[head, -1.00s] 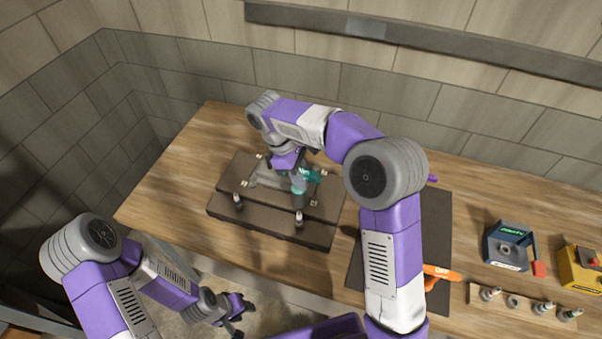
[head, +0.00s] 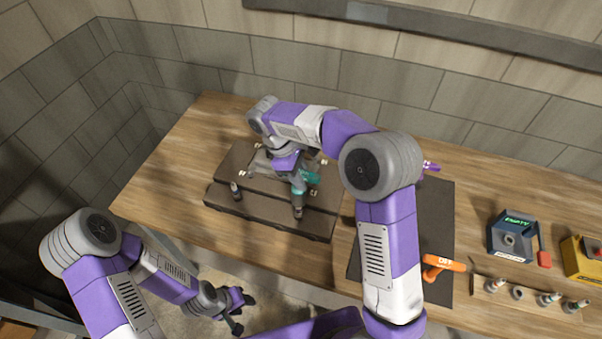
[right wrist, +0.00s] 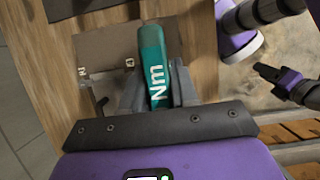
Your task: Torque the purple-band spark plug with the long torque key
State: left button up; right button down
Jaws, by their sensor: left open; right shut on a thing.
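My right gripper (head: 298,180) is over the dark engine block (head: 225,196), shut on a teal tool (head: 310,177). In the right wrist view this teal tool (right wrist: 155,70) is marked "Nm" and sits between the fingers; I take it as the torque key. Its lower end is mostly hidden by the gripper in the head view. Two plug-like pieces stand at the block's front, one at the left (head: 235,190) and one below my right gripper (head: 298,211). I cannot make out a purple band on either. My left gripper (head: 238,312) is open and empty, off the table's front edge.
A dark mat (head: 437,215) lies right of the block, with an orange tool marked "OFF" (head: 443,262) and a purple item (head: 431,166) at its back. A plug rack (head: 530,298), a blue box (head: 512,238) and a yellow box (head: 583,257) stand further right.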

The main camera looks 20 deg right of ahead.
aim_at(300, 192)
jog(key=shift+f+b, duration=1.6)
jog(key=shift+f, duration=1.85)
jog(key=shift+s+a, duration=0.15)
jog(key=shift+s, duration=0.05)
jog(key=shift+w+p, duration=0.2)
jog(key=shift+p, duration=0.15)
